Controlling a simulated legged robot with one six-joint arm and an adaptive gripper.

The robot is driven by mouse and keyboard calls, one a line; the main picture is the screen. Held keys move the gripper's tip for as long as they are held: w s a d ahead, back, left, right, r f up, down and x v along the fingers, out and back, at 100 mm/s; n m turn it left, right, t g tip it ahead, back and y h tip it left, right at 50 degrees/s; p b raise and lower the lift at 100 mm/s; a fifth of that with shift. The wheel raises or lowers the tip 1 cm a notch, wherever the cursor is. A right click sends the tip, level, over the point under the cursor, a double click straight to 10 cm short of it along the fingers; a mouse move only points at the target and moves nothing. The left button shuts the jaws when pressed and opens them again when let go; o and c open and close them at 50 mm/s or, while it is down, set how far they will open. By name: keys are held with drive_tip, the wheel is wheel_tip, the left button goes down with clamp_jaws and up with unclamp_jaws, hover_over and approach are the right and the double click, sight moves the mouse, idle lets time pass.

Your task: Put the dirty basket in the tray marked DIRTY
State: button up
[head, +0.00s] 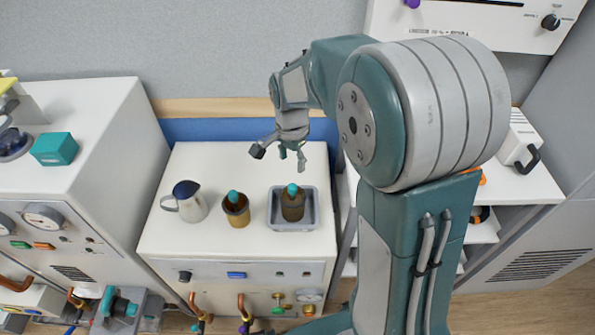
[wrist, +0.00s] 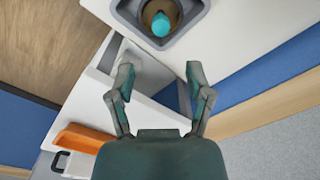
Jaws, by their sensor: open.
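My gripper (head: 280,158) is open and empty above the back right of a white-topped cabinet. In the wrist view its spread fingers (wrist: 160,82) have nothing between them. A grey tray (head: 273,226) sits on the cabinet top at the right, in front of and below my gripper. In it stands a brown container (head: 292,212) with a teal top. The tray (wrist: 203,8) and brown container (wrist: 150,10) also show at the top of the wrist view. A similar brown container (head: 236,217) stands left of the tray. No DIRTY marking is readable, and I cannot tell which thing is the dirty basket.
A taller white machine (head: 90,110) with a teal block (head: 54,149) rises further left. Shelves with an orange bin (wrist: 85,138) lie to the right. The cabinet's back is clear.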

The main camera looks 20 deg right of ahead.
drive_tip(key=s+r+n+t, duration=0.2)
drive_tip(key=s+r+n, duration=0.4)
drive_tip(key=s, duration=0.4)
drive_tip(key=s+r+n+t, duration=0.3)
drive_tip(key=s+r+n, duration=0.3)
drive_tip(key=s, duration=0.4)
drive_tip(key=shift+s+r+t, duration=0.3)
drive_tip(key=shift+s+r, duration=0.05)
drive_tip(key=shift+s, duration=0.05)
